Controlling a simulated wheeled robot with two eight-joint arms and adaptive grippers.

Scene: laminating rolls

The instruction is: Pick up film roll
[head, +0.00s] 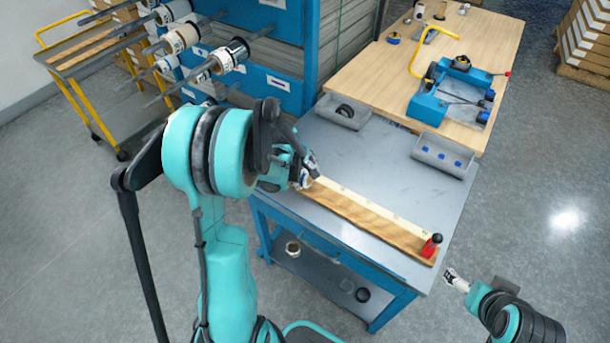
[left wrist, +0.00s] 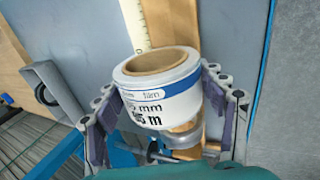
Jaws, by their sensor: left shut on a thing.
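The film roll (left wrist: 160,95) is a white cylinder with a blue band, printed text and a brown core. It sits between the fingers of my left gripper (left wrist: 165,115), which is shut on it. In the head view my left gripper (head: 303,177) is at the left end of a wooden strip with a ruler (head: 370,218) on the grey-topped table (head: 330,150). The roll is mostly hidden there by the gripper. My right gripper (head: 455,280) is off the table's front right corner; I cannot tell its opening.
A red-knobbed stop (head: 431,246) stands at the strip's right end. Grey trays (head: 347,112) (head: 443,156) lie at the table's back. A wooden bench (head: 480,40) bears a blue machine (head: 455,92). A rack with rolls on rods (head: 228,55) stands at the left.

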